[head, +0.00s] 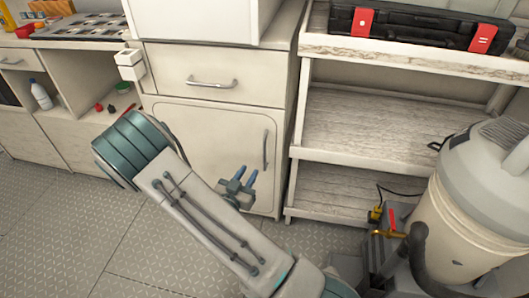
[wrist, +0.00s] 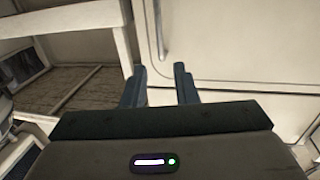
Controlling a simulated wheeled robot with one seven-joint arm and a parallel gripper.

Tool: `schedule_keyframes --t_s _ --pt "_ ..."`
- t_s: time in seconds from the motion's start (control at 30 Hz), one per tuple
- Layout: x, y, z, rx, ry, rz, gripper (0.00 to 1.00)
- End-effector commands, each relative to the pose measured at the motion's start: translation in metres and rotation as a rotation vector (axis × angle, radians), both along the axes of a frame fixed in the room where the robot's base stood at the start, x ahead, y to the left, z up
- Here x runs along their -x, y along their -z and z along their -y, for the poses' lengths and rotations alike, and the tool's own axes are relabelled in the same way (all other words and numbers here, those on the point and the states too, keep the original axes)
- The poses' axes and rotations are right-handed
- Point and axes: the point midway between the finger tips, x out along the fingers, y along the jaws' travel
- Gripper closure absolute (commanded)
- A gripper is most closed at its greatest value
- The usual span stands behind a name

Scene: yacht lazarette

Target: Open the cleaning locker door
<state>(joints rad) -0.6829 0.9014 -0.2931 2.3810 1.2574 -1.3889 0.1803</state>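The cream locker door (head: 212,140) is shut, below a drawer in the middle of the head view. I take it to be the cleaning locker door; no label shows. Its vertical metal handle (head: 265,149) is near the right edge. My gripper (head: 246,174) is in front of the door's lower right part, lower and left of the handle in the head view. In the wrist view my gripper (wrist: 160,72) shows two parted blue fingers with nothing between them. The handle (wrist: 159,30) appears beyond the fingertips, in line with the gap and apart from them.
A drawer (head: 212,76) with a horizontal handle is above the door. Open wooden shelves (head: 368,125) stand to the right, holding a black case with red latches (head: 425,27). A large vacuum-like canister (head: 465,205) stands at the right. Bare patterned floor (head: 60,225) lies at the left.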

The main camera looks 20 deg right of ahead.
Motion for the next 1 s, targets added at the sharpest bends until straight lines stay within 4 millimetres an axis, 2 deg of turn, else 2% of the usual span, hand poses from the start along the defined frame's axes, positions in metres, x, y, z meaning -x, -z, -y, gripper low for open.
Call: schedule_keyframes --t_s 0.6,0.8,1.0 --pt "-0.08 0.0 0.081 -0.001 0.001 0.002 0.74" --pt "-0.092 0.0 0.093 -0.002 0.0 0.001 0.74" --pt "-0.094 -0.001 0.095 -0.001 -0.001 0.0 0.74"
